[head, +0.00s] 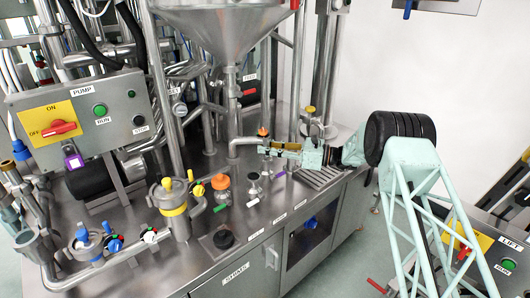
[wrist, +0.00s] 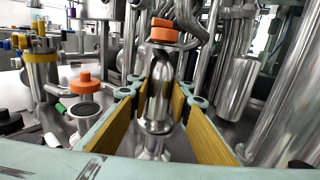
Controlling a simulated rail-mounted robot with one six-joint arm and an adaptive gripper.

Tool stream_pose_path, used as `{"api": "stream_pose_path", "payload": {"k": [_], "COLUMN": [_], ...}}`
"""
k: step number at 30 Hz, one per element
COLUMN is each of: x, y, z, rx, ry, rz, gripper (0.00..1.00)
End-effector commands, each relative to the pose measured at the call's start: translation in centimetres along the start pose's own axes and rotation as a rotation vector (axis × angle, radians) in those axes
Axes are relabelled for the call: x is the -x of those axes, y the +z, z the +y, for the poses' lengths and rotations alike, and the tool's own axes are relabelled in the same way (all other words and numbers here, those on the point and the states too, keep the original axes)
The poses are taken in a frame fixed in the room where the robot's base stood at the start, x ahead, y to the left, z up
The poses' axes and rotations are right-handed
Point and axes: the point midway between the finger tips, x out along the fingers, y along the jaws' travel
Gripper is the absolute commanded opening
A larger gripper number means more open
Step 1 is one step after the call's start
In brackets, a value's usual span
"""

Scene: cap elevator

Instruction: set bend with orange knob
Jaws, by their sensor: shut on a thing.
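The bend with the orange knob stands upright in the wrist view as a shiny metal body (wrist: 157,85) with an orange knob (wrist: 163,32) on top. In the head view its orange knob (head: 263,132) shows beside the pipework below the funnel. My gripper (wrist: 160,100) has its yellow-padded fingers on either side of the metal body and is shut on it. In the head view my gripper (head: 265,150) reaches in from the right, over the steel counter (head: 285,208). The fingers hide part of the bend there.
A large funnel (head: 220,30) and vertical pipes stand close behind the bend. An orange-topped part (head: 220,185) and a small metal part (head: 253,186) stand to its left on the counter. A pump panel (head: 75,115) is farther left. The counter's front strip is mostly clear.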

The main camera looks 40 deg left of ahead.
Motion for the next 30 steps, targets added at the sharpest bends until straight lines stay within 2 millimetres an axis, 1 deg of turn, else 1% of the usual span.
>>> {"api": "stream_pose_path", "payload": {"k": [6,17,18,22,30], "x": [-0.19,-0.22,-0.22,-0.23,-0.24], "y": [-0.01,0.08,0.08,0.06,0.01], "z": [-0.67,-0.79,-0.80,-0.75,-0.68], "rx": [0.000,0.001,0.001,0.001,0.000], "ry": [-0.002,-0.003,-0.003,-0.002,-0.001], "rz": [0.000,0.000,0.000,0.000,0.000], "gripper": [0.00,0.00,0.20,0.32,0.32]}}
